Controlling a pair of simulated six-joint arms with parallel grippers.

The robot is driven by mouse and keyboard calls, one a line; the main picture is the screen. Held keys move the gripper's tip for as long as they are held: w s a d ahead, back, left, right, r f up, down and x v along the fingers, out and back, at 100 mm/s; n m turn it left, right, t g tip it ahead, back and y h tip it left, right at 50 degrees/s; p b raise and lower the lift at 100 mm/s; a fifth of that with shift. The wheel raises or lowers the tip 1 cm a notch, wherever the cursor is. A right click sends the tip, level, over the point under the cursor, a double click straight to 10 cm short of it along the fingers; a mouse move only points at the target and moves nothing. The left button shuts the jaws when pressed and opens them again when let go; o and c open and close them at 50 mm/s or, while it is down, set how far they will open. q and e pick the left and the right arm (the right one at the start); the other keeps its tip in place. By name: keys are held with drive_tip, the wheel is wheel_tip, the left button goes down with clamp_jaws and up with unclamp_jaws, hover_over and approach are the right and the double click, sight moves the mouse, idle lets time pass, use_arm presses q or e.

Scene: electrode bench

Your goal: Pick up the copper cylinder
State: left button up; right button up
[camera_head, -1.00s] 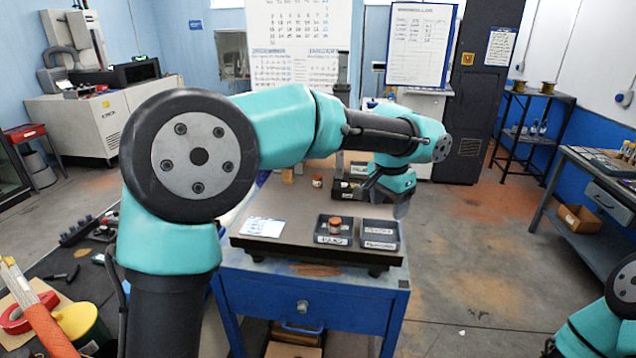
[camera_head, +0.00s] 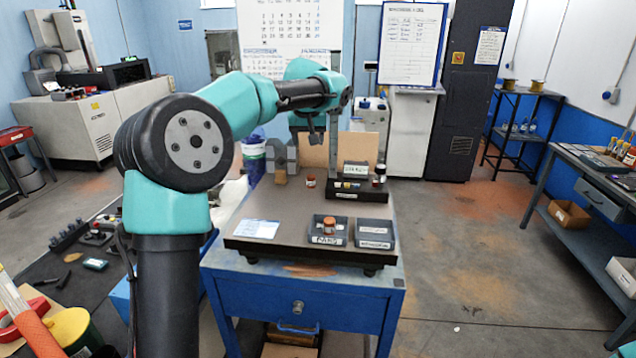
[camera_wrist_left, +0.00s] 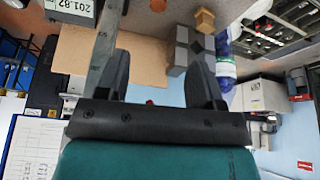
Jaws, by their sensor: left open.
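A small copper-coloured cylinder (camera_head: 329,224) stands upright in the left dark tray (camera_head: 318,241) near the front of the bench plate. My left gripper (camera_head: 313,133) is well behind and above it, near the back of the bench, and is apart from it. In the left wrist view my left gripper (camera_wrist_left: 158,80) shows two dark fingers spread apart with nothing held between them. The copper cylinder is not clearly seen in that view. My right gripper is not in view.
A second dark tray (camera_head: 375,243) sits to the right. A small red-and-white jar (camera_head: 310,181) stands farther back on the plate. A scale with a display (camera_head: 356,193) and upright post is behind, with a brown board (camera_head: 345,150). A white card (camera_head: 257,228) lies left.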

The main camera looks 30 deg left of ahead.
use_arm(q)
approach(311, 176)
drive_tip(key=x, duration=0.5)
drive_tip(key=shift+a+f, duration=0.15)
drive_tip(key=shift+f, duration=0.1)
idle(0.3)
drive_tip(key=shift+x, duration=2.55)
clamp_jaws()
